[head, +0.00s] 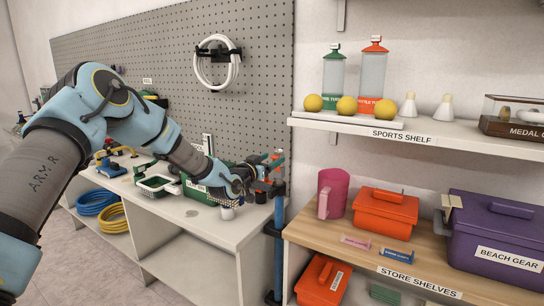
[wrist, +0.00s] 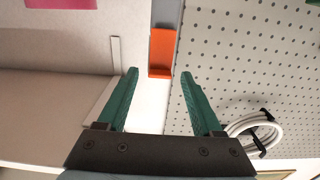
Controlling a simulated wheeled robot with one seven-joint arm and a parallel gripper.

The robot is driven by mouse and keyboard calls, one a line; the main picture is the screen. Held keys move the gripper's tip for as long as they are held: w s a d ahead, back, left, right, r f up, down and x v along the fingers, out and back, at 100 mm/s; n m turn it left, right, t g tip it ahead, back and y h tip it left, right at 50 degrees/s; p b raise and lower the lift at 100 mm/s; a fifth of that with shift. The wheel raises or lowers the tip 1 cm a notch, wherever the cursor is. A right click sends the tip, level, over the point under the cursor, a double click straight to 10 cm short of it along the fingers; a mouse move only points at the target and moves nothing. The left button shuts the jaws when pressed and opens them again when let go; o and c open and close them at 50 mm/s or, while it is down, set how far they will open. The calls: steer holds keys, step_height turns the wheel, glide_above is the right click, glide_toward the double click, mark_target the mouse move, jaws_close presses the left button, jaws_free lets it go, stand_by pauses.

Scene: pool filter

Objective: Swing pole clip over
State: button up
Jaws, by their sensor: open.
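My gripper (wrist: 158,75) is open in the wrist view, its two green fingers apart with nothing between them. An orange piece (wrist: 161,52), apparently the pole clip, lies just past the fingertips, between their lines. It is upright in the picture, beside a grey-blue strip (wrist: 167,12) that may be its mount or the pole. In the head view my gripper (head: 270,172) is at the right end of the bench, by the top of a blue pole (head: 279,235). Small orange-red parts show there, but my wrist partly hides them and I cannot tell the clip's exact position.
The white bench (head: 225,222) holds a green box (head: 195,189) and a white-rimmed green basket (head: 154,183). The perforated wall panel (head: 170,50) carries a white hose coil (head: 217,63). Shelves at right hold an orange bin (head: 385,212) and a purple box (head: 490,235).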

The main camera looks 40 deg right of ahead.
steer(key=shift+w+d, duration=0.1)
steer(key=shift+d, duration=0.3)
steer(key=shift+c, duration=0.2)
jaws_close()
